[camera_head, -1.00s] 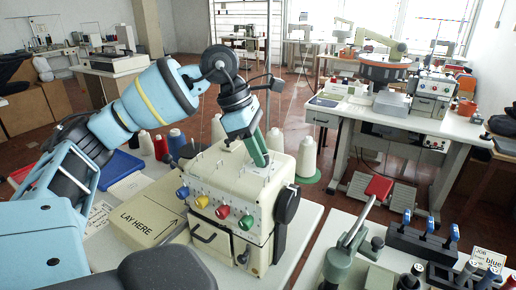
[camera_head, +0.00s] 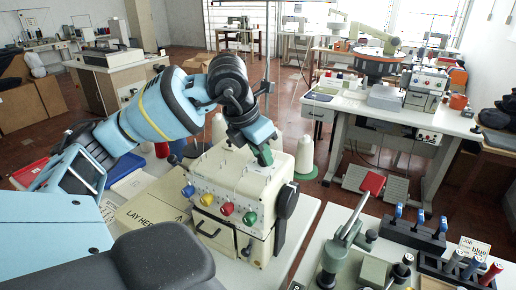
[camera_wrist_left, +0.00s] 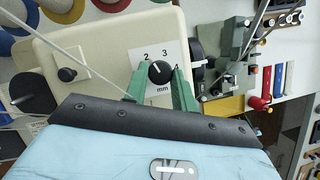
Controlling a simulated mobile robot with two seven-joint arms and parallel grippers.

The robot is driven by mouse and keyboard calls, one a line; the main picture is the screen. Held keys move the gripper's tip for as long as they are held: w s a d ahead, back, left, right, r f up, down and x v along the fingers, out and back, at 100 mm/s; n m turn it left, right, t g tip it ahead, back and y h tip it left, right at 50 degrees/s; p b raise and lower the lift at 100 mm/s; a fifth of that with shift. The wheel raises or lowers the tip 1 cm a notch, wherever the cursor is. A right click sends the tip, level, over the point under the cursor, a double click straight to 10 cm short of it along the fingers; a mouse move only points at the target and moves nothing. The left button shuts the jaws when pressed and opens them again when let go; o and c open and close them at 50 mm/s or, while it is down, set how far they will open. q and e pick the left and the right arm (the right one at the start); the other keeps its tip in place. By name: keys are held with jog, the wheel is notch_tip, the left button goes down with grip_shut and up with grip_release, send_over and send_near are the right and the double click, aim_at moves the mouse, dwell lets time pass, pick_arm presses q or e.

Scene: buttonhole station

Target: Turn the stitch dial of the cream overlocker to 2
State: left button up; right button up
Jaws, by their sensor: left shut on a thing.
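The cream overlocker (camera_head: 232,182) stands on the pale table in the middle of the head view. Its stitch dial (camera_wrist_left: 160,73) is a small black knob on a white plate (camera_wrist_left: 170,54) in the left wrist view. My left gripper (camera_head: 265,157) reaches down onto the top of the overlocker. Its green fingers stand on either side of the dial and are shut on it. In the head view the fingers hide the dial. My right gripper is not in view.
Red, blue, yellow and green knobs (camera_head: 227,208) line the overlocker's front. A black handwheel (camera_head: 287,199) sits on its right side. Thread cones (camera_head: 304,155) stand behind it.

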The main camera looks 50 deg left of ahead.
pick_arm(q)
jog(key=shift+n, duration=0.6)
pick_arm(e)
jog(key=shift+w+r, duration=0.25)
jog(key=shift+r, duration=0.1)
pick_arm(q)
jog(key=shift+n+y, duration=0.3)
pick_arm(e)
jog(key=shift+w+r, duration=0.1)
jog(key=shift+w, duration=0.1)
pick_arm(q)
jog(key=o, duration=1)
jog(key=p+v, duration=0.1)
jog(key=v, duration=0.6)
jog(key=shift+s+d+r, duration=0.1)
jog(key=shift+s+r, duration=0.05)
jog(key=shift+r, duration=0.25)
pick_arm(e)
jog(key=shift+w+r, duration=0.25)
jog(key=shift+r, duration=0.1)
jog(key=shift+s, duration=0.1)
